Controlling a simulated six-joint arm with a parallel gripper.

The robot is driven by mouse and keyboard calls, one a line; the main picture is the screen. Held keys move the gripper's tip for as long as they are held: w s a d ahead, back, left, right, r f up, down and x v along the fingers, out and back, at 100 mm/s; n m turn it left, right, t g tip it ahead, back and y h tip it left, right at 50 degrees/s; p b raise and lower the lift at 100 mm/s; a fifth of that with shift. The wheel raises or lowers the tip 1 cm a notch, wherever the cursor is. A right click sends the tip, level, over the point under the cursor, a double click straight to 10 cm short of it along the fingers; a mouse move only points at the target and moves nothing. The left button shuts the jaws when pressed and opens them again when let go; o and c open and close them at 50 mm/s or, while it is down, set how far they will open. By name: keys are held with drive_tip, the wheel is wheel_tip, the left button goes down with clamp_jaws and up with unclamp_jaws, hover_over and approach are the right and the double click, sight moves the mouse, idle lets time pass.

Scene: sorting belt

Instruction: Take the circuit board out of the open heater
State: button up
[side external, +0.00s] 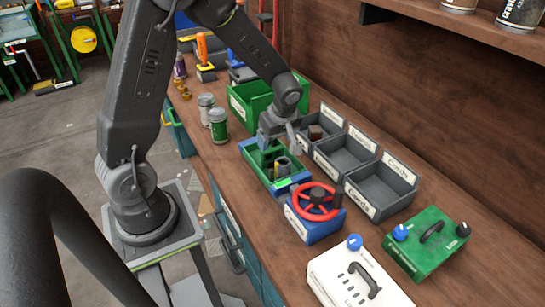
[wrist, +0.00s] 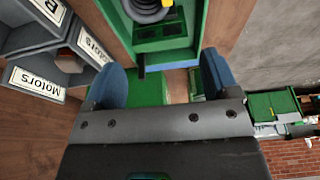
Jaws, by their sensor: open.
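The open heater (side external: 273,184) is a blue box with a green inside and rim, on the bench in the side view. A dark coil (wrist: 148,8) and dark slots show inside it in the wrist view. My gripper (side external: 279,143) is over its far end, open, with blue fingertips (wrist: 162,80) apart at either side in the wrist view. No grip on anything shows.
Grey bins (side external: 345,153) labelled Motors and Cords stand right of the heater. A blue box with a red wheel (side external: 316,200) is in front. Two jars (side external: 217,124) stand to the left, and a green bin (side external: 250,102) behind.

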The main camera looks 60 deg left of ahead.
sight(273, 149)
drive_tip(key=x, duration=0.3)
drive_tip(key=shift+f, duration=0.2)
drive_tip(key=shift+a+x, duration=0.15)
drive_tip(key=shift+x, duration=1.2)
drive_tip(key=shift+a+x, duration=0.15)
drive_tip(key=shift+x, duration=1.2)
drive_tip(key=shift+r, duration=0.1)
drive_tip(key=c, duration=0.6)
drive_tip(key=shift+o, duration=0.2)
drive_tip(key=shift+r, duration=0.1)
